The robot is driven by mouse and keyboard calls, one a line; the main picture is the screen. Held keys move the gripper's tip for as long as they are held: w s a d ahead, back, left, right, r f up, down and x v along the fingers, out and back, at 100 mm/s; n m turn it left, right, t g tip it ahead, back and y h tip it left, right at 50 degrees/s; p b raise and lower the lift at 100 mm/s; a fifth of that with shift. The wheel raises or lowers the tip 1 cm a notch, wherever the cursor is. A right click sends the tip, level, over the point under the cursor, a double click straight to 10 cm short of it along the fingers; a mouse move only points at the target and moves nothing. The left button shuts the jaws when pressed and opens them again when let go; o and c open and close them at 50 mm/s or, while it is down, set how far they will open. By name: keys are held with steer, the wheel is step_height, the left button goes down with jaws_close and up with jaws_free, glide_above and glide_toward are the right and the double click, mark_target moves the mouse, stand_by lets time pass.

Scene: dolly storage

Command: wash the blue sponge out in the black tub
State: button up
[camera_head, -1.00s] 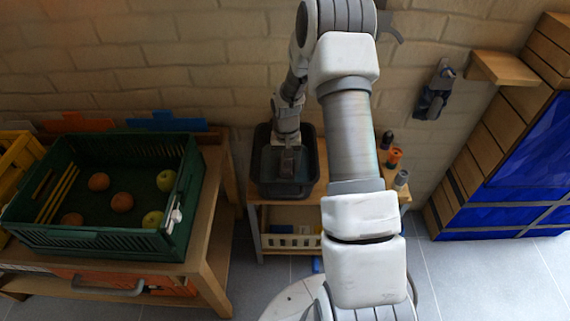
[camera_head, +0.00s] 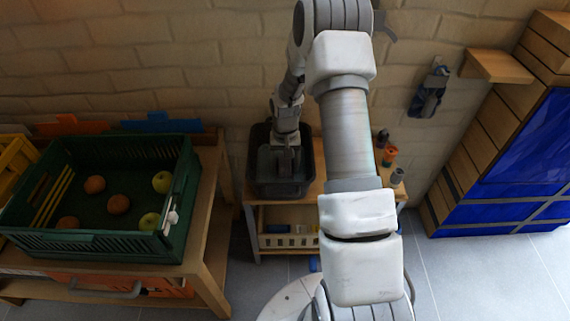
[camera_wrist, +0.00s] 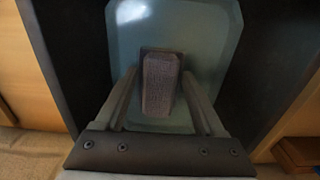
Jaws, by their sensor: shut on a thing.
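The black tub (camera_head: 281,190) stands on a small wooden stand against the wall, left of my forearm. In the wrist view its dark wall (camera_wrist: 75,60) surrounds a grey-blue area that looks like water. My gripper (camera_head: 286,160) reaches down into the tub. In the wrist view my gripper (camera_wrist: 160,95) is shut on a sponge (camera_wrist: 160,82), one finger on each side. The sponge looks greyish purple in this dim light rather than clearly blue. It is over or in the water; I cannot tell how deep. In the head view the sponge cannot be made out.
A green crate (camera_head: 100,243) with several fruits sits on a wooden bench at left. Small bottles (camera_head: 390,156) stand right of the tub, beyond my forearm. A white basket (camera_head: 288,241) is on the shelf below. A blue-fronted cabinet (camera_head: 510,165) is at right.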

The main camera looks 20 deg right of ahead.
steer(key=shift+w+a, duration=0.15)
steer(key=shift+a, duration=0.3)
stand_by(1.0)
steer(key=shift+d, duration=0.35)
stand_by(0.9)
steer(key=shift+a, duration=0.4)
steer(key=shift+w, duration=0.1)
stand_by(0.5)
step_height(320, 180, up, 15)
steer(key=p, duration=1.1)
steer(key=shift+r, duration=0.2)
steer(key=shift+a, duration=0.1)
